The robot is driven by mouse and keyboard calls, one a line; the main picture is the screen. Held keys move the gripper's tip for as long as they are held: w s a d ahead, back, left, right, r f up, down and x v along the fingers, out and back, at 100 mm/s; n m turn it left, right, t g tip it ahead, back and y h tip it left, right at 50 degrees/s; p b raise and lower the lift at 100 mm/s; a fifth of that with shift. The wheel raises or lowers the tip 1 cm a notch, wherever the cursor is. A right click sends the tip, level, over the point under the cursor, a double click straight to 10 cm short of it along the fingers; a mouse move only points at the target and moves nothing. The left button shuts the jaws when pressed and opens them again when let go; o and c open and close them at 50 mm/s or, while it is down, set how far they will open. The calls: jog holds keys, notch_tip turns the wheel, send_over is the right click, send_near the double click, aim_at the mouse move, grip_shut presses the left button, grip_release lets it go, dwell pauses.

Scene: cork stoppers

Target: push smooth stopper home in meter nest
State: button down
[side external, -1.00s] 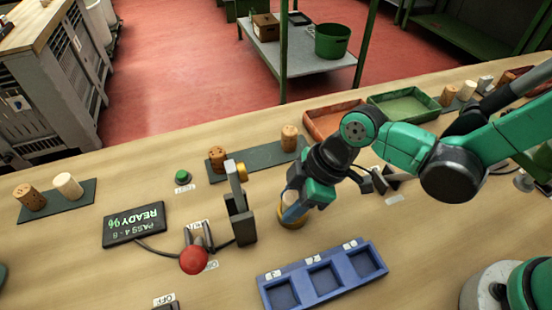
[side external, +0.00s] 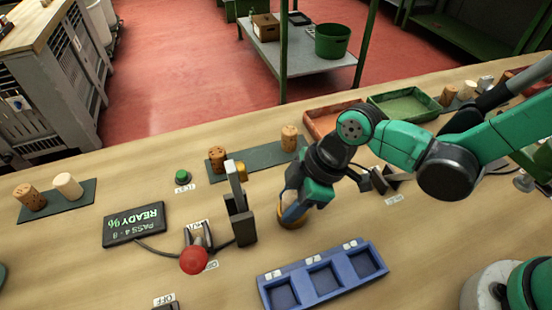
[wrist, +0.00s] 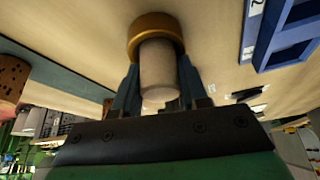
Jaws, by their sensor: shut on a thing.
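The smooth pale stopper (wrist: 158,72) stands between my fingers in the wrist view, with its far end inside a brass ring (wrist: 155,27). My gripper (side external: 292,208) is shut on the stopper, low over the same brass ring (side external: 291,222) in the side view. The fingers hide much of the stopper there, and I cannot tell how deep it sits. Left of the ring stands a dark grey upright fixture (side external: 241,222) with a second brass piece (side external: 241,170) behind it. The meter display (side external: 134,224) reads READY % and PASS 4-8.
A blue three-pocket tray (side external: 322,273) lies in front. A red-knobbed lever (side external: 194,260) and a green button (side external: 182,177) are to the left. A dark mat (side external: 263,157) with speckled corks lies behind. Orange (side external: 325,122) and green (side external: 410,104) trays stand at the back.

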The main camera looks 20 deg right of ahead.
jog(key=shift+s+d+f+h, duration=0.1)
jog(key=shift+d+f+h, duration=0.2)
jog(key=shift+f, duration=0.3)
jog(key=shift+s+d+f+h, duration=0.15)
jog(key=shift+f+h, duration=0.15)
jog(key=shift+f, duration=0.25)
jog(key=shift+w+r, duration=0.1)
jog(key=shift+r, duration=0.1)
dwell(0.6)
jog(key=shift+d+g, duration=0.1)
jog(key=shift+g, duration=0.2)
jog(key=shift+c, duration=1.9)
grip_release()
notch_tip(320, 180, up, 9)
jog(key=d+y, duration=0.1)
jog(key=d, duration=0.1)
jog(key=shift+s+d, duration=0.15)
jog(key=shift+s, duration=0.15)
jog(key=shift+r, duration=0.1)
